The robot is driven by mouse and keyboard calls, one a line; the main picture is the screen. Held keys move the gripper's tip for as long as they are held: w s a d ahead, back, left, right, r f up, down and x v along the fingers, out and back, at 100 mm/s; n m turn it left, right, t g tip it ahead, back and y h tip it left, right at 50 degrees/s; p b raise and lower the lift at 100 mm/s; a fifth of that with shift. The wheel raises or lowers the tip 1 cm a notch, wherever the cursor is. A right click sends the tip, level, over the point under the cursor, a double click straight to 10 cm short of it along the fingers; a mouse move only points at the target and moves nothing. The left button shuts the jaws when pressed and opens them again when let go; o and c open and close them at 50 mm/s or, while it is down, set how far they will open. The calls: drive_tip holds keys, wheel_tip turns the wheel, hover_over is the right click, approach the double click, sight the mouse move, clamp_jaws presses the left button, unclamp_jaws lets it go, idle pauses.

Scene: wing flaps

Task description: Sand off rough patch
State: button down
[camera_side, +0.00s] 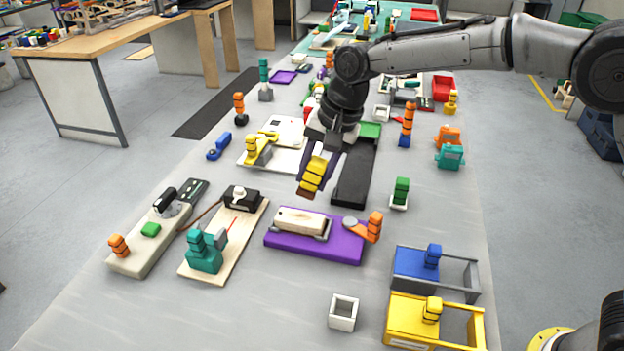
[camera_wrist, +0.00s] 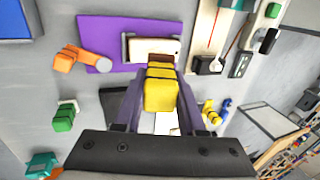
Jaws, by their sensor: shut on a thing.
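My gripper (camera_side: 316,170) is shut on a yellow ridged handle (camera_side: 313,176) with a brown end, which looks like a sanding tool. It holds the tool tilted in the air, above and behind the purple board (camera_side: 345,249). A pale wooden block (camera_side: 300,221) lies on that board in a grey holder, with an orange-handled clamp (camera_side: 373,228) at its right. In the wrist view, the yellow handle (camera_wrist: 160,95) sits between my fingers, and its brown end overlaps the wooden block (camera_wrist: 153,48) in the picture. The tool looks apart from the block. I cannot make out a rough patch.
A black strip (camera_side: 355,178) lies behind the purple board. A green-handled piece (camera_side: 400,193) stands right of it. Blue (camera_side: 414,264) and yellow (camera_side: 410,312) drawer units stand front right, with a white square frame (camera_side: 343,313) nearby. A teal-handled clamp board (camera_side: 207,249) is left.

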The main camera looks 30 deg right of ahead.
drive_tip(key=shift+w+a+f, duration=0.4)
drive_tip(key=shift+w+a, duration=0.2)
drive_tip(key=shift+w+a+f, duration=0.35)
drive_tip(key=shift+w+a, duration=0.25)
drive_tip(key=shift+f, duration=0.1)
drive_tip(key=shift+f, duration=2.2)
drive_tip(key=shift+f, duration=0.55)
idle(1.2)
idle(0.3)
